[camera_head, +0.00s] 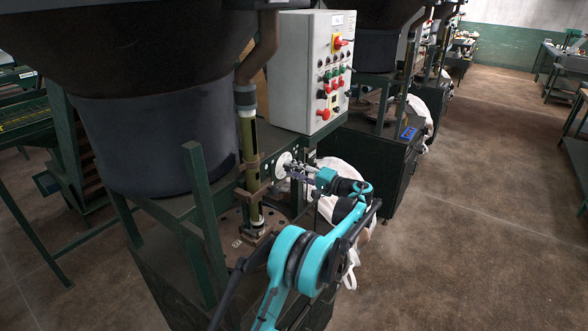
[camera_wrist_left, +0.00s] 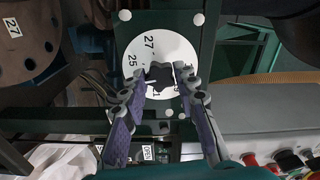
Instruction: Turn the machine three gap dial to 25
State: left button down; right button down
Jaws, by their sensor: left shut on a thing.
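The gap dial is a white disc with black numbers; in the left wrist view (camera_wrist_left: 165,40) 27 and 25 read clearly at its upper left, and other numbers are partly covered by the fingers. A black lobed knob (camera_wrist_left: 160,76) sits at its middle. My left gripper (camera_wrist_left: 163,78) is shut on this knob, one finger on each side. In the head view the dial (camera_head: 283,160) shows as a small white disc on the green machine, with my left gripper (camera_head: 291,170) against it. The knob's setting cannot be told. My right gripper is not in view.
A grey control box (camera_head: 305,70) with red and green buttons stands above the dial. A dark green post (camera_head: 197,190) and an upright olive tube (camera_head: 249,150) stand left of my gripper. White bag cloth (camera_head: 345,180) hangs behind it. The floor (camera_head: 470,220) to the right is clear.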

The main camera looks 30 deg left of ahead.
pick_arm(q)
jog(key=m, duration=0.6)
jog(key=shift+p, duration=0.35)
dwell(0.4)
jog(key=c, duration=1.2)
grip_release()
jog(key=shift+o, duration=0.2)
jog(key=d, duration=1.2)
jog(key=shift+s, duration=0.4)
